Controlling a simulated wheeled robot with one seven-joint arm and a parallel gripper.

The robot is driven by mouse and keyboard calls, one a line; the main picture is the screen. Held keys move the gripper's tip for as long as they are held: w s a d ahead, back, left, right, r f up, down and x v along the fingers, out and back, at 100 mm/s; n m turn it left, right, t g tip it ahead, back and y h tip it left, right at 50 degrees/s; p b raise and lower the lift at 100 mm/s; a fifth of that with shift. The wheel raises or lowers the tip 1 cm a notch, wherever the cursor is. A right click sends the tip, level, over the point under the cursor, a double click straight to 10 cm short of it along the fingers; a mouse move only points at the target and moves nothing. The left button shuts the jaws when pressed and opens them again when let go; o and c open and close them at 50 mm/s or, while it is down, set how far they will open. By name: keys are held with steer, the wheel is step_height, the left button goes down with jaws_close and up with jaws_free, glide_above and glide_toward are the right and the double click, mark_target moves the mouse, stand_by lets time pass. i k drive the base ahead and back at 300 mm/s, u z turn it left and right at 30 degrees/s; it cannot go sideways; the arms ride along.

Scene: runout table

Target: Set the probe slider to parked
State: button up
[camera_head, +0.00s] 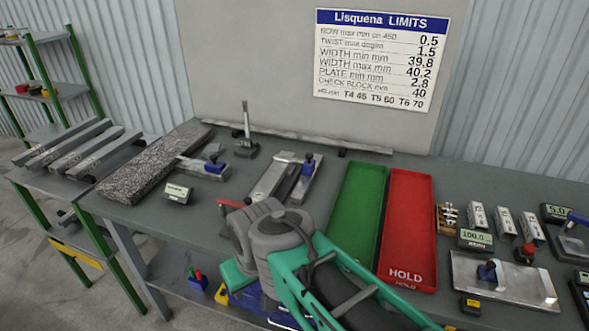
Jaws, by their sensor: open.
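No label in the head view marks the probe slider, so I cannot tell for sure which part it is. One blue-knobbed slide (213,166) sits on a flat metal piece beside the speckled dark bar (152,163), behind a small display (177,193). Another blue knob (307,165) stands on a metal fixture (272,182) at mid-table. My green and grey arm reaches in from the bottom, in front of the mid-table fixture. My gripper cannot be made out.
A green tray (356,210) and a red HOLD tray (408,225) lie right of the fixture. Small blocks, displays and a red button (528,250) crowd the right. Metal bars (80,145) rest at the left. A limits sign (382,58) hangs behind.

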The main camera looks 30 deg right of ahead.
mark_target(308, 164)
steer(key=u, duration=1.2)
steer(key=k, duration=0.7)
steer(key=z, duration=0.85)
steer(key=i, duration=1)
